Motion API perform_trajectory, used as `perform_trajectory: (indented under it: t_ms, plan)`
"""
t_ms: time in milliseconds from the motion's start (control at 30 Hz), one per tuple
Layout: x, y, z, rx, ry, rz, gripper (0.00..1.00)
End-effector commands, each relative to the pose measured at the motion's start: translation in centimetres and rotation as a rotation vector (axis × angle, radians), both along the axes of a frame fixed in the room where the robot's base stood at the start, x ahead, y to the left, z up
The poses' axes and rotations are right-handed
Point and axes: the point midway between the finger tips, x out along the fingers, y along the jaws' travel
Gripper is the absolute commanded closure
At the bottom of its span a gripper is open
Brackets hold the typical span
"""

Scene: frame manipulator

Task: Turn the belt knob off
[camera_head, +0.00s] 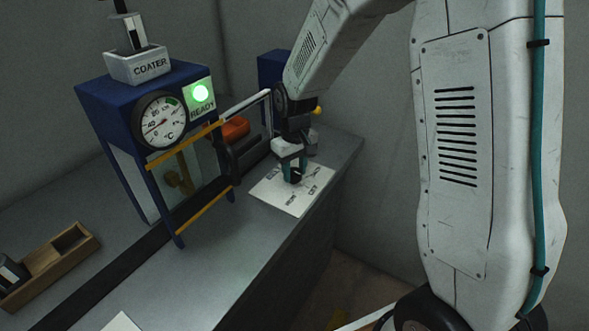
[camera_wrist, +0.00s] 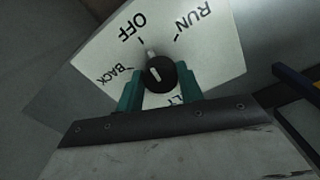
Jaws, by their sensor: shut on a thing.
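The belt knob (camera_wrist: 155,74) is round and black with a white pointer line. It sits on a white label plate (camera_wrist: 219,61) printed OFF, RUN and BACK, with another word partly hidden by my gripper. The pointer line aims up and slightly left, towards the OFF side. My gripper (camera_wrist: 157,88) has a teal finger on each side of the knob and is shut on it. In the head view, my gripper (camera_head: 293,172) points down onto the white plate (camera_head: 270,191) and hides the knob there.
A blue coater frame (camera_head: 100,92) with a dial gauge (camera_head: 159,120) and a lit green READY lamp (camera_head: 201,93) stands left of the plate. A wooden tray (camera_head: 62,266) lies at the lower left. The counter edge runs just right of the plate.

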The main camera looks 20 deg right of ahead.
Motion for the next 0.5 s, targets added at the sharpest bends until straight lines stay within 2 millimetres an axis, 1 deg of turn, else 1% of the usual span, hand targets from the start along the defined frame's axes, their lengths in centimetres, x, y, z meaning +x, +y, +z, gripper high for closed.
perform_trajectory:
  t_ms: [200,500]
  plan:
    - [-0.01,-0.09,0.03,0.0,0.001,0.075,0.86]
    - [-0.01,-0.12,0.03,-0.001,0.001,0.105,0.86]
